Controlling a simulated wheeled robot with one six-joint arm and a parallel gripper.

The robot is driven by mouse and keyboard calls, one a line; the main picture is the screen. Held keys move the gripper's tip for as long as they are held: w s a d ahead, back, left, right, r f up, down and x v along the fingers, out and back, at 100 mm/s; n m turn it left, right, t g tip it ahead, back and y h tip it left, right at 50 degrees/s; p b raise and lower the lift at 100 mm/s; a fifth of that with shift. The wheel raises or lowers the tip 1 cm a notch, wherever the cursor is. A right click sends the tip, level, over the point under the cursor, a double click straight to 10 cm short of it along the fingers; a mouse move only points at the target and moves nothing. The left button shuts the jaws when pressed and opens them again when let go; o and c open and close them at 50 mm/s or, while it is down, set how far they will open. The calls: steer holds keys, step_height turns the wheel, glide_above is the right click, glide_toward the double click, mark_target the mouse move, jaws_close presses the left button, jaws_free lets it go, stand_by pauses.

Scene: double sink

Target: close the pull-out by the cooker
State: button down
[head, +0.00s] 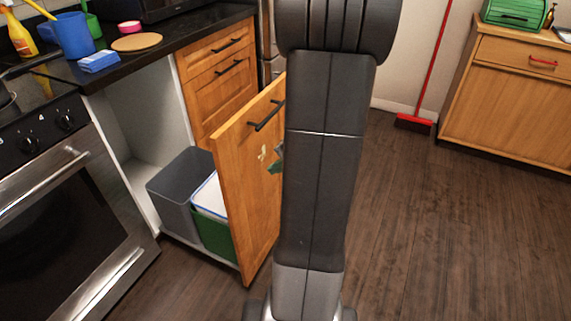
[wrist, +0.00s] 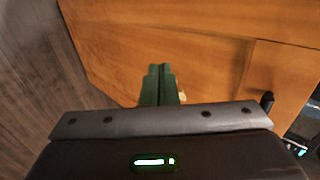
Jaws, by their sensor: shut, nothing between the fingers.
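The pull-out by the cooker stands open, its wooden front panel (head: 236,165) well out from the cabinet. The panel has a black bar handle (head: 267,117) near its top and a small pale mark below it. A grey bin (head: 172,190) and a green bin (head: 214,232) with a white liner ride behind the panel. My gripper (head: 277,160) is mostly hidden by my arm; its green tip shows at the outer face of the panel. In the wrist view the shut green fingers (wrist: 157,72) point at the wooden panel (wrist: 205,60). I cannot tell whether they touch.
The cooker (head: 65,200) stands left of the pull-out. Wooden drawers (head: 215,65) are behind it. The counter above holds a blue jug (head: 70,35) and a blue sponge (head: 99,61). A red broom (head: 413,123) leans at the back wall. The floor at right is clear.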

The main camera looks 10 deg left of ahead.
mark_target(245, 172)
steer(key=a+f, duration=0.1)
steer(key=a, duration=0.1)
steer(key=w+a+f, duration=0.1)
steer(key=a, duration=0.1)
steer(key=w+a+f, duration=0.1)
steer(key=a, duration=0.1)
steer(key=shift+w+a+b, duration=0.2)
steer(key=shift+a+b, duration=0.05)
steer(key=shift+b, duration=0.05)
steer(key=shift+a, duration=0.2)
